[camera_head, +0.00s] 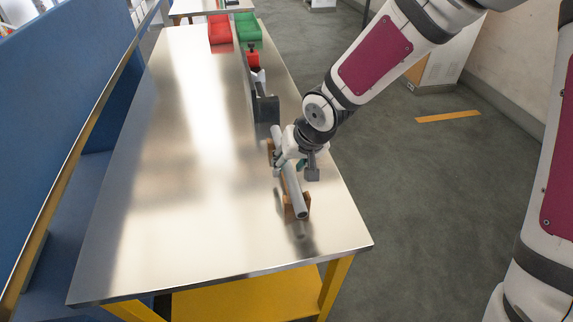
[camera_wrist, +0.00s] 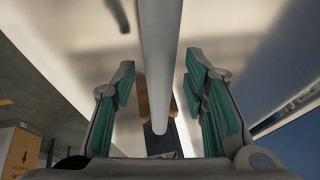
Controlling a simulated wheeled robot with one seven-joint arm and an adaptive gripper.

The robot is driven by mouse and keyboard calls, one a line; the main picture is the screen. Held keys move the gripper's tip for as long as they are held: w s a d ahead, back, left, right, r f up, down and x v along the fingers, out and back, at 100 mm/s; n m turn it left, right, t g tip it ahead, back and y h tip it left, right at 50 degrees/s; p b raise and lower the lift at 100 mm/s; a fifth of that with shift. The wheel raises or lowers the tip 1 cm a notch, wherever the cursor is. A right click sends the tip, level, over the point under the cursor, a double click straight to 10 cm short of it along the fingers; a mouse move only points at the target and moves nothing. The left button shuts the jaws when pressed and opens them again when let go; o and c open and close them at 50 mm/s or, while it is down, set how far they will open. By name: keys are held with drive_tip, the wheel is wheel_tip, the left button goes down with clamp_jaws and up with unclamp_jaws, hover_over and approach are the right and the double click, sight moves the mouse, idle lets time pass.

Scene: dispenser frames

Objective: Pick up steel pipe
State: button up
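The steel pipe (camera_head: 293,190) is a long grey tube lying across wooden supports on the metal table, its near end toward the table's front right. My gripper (camera_head: 286,162) is at the middle of the pipe, above the table. In the wrist view the pipe (camera_wrist: 160,45) runs between the two green-padded fingers of my gripper (camera_wrist: 160,78), with a visible gap on each side. The gripper is open around the pipe and does not appear to touch it. The part of the pipe under the gripper is hidden in the head view.
A near wooden support (camera_head: 290,208) holds the pipe. Behind stand a dark grey holder (camera_head: 266,108), a red item (camera_head: 253,60), and red (camera_head: 220,32) and green (camera_head: 248,28) bins. The left part of the metal table (camera_head: 170,190) is clear. A blue panel (camera_head: 50,70) borders the left.

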clamp_jaws()
drive_tip(key=shift+r, duration=0.15)
